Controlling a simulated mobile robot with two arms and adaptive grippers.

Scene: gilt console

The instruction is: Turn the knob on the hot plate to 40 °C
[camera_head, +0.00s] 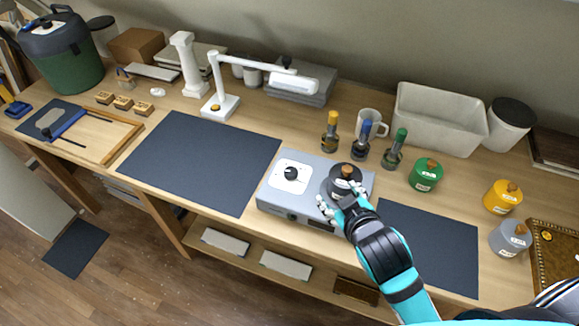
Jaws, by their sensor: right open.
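The hot plate is a grey box (273,203) on the bench, centre right. Its black knob (291,173) sits on a white dial face on the left part of the top. The dial marks are too small to read. A dark round pot (344,187) with a small brown knob on top stands on the right part. My right gripper (338,202) is open at the front right of the hot plate, close to the pot. It is to the right of the knob and apart from it. Whether it touches the pot I cannot tell. My left gripper is not in view.
Bottles with yellow, blue and green tops (361,140) stand behind the hot plate. Green (425,176), yellow (501,199) and grey jars (508,241) stand to the right. Dark mats lie left (200,160) and right (440,245), both clear. A white lamp (220,104) stands behind the left mat.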

